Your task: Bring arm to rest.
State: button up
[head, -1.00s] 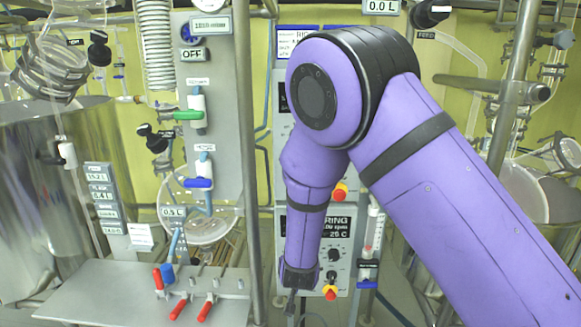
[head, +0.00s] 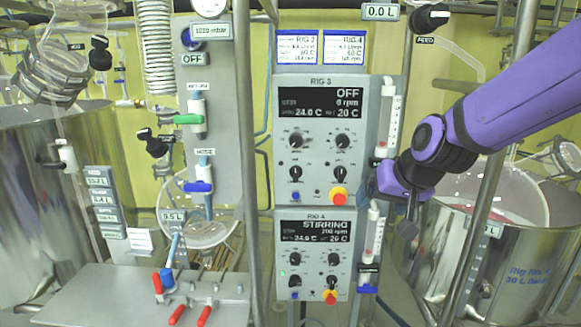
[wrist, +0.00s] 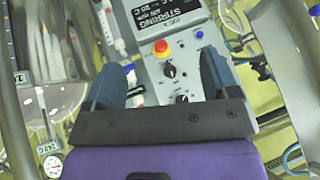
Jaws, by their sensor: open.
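My purple arm (head: 520,100) comes in from the right edge of the head view, and its end is beside the right edge of the control panels. In the wrist view my gripper (wrist: 162,72) is open, with its two dark fingers apart and nothing between them that it grips. I cannot tell the exact gap between fingers and panel.
The Rig 3 panel (head: 320,110) reads OFF, and the Rig 4 panel (head: 312,272) below reads STIRRING. A steel vessel (head: 520,280) and a slanted post (head: 478,230) stand close to the arm at right. A metal shelf (head: 90,290) with red-handled valves is at lower left.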

jog(key=s+d+r+h, duration=0.1)
jog(key=s+d+r, duration=0.1)
jog(key=s+d, duration=0.2)
jog(key=s+d+r+g+h, duration=0.1)
jog(key=s+d, duration=0.3)
jog(key=s, duration=0.6)
jog(key=s+d+r+h, duration=0.1)
jog(key=s+d+r, duration=0.2)
jog(key=s, duration=0.5)
jog(key=shift+d+r+g, duration=0.3)
jog(key=shift+d+r, duration=0.05)
jog(key=shift+d, duration=0.3)
